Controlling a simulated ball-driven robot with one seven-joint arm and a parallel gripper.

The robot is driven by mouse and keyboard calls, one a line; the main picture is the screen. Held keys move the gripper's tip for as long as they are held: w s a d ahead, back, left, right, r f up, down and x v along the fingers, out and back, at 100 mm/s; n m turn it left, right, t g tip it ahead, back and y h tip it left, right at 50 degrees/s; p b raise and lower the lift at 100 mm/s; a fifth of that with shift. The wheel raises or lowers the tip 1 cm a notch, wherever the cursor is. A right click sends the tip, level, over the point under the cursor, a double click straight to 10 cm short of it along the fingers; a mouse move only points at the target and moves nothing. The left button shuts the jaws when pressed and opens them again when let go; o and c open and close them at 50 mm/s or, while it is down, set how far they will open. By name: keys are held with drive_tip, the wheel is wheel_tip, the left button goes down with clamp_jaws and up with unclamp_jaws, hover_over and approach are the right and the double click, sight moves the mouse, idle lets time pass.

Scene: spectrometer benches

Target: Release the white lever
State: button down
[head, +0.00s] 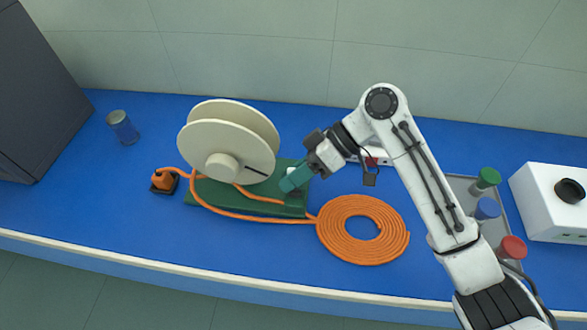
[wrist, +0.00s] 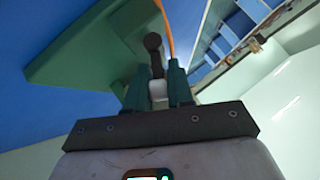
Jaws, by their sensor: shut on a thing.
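The white lever (wrist: 158,89) shows in the wrist view as a small pale block between the two teal fingers. My gripper (wrist: 158,82) is shut on it. A dark bar with a rounded end (wrist: 153,44) extends just beyond the white piece. In the head view my gripper (head: 288,186) is low over the right end of the dark green base (head: 262,206), right of the cream spool (head: 210,148).
A grey tray (head: 461,185) with capped bottles and a white box (head: 545,205) stand right. The blue bench front is clear.

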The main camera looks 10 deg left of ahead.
drive_tip(key=shift+w, duration=0.1)
drive_tip(key=c, duration=1.1)
unclamp_jaws()
drive_tip(key=b+v, duration=0.1)
drive_tip(key=v, duration=0.9)
drive_tip(key=shift+w+d+r, duration=0.15)
drive_tip(key=shift+d, duration=0.25)
